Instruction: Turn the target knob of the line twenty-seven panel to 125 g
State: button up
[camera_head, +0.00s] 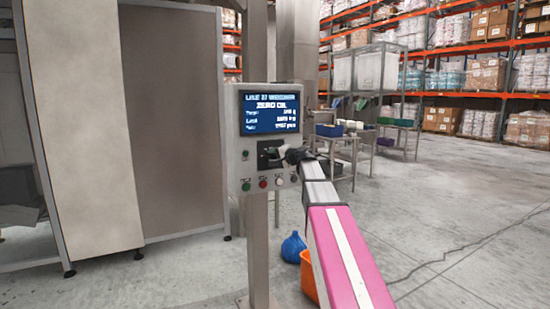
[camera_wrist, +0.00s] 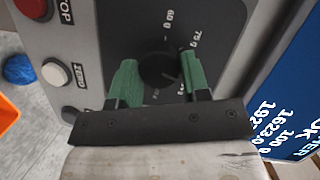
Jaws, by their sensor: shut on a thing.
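The line 27 panel (camera_head: 237,160) is a grey box on a steel post. Its blue screen (camera_head: 270,112) reads "LINE 27 WEIGHER" and "ZERO OK"; the smaller lines are hard to read. The knob's pointer is unclear. In the head view my gripper (camera_head: 286,156) covers most of the dial.
Below the dial is a row of small buttons, including a green one (camera_head: 246,187) and a red one (camera_head: 263,184). The wrist view shows the red STOP (camera_wrist: 32,8) and white ZERO (camera_wrist: 54,73) buttons close by. An orange bin (camera_head: 308,275) and blue bag (camera_head: 292,247) are on the floor.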

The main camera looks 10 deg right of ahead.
jog(key=m, duration=0.2)
jog(key=m+t+y, duration=0.1)
jog(key=m, duration=0.2)
jog(key=shift+f, duration=0.2)
dwell(0.4)
jog(key=o, duration=0.9)
jog(key=shift+y, duration=0.3)
jog(key=v, duration=1.1)
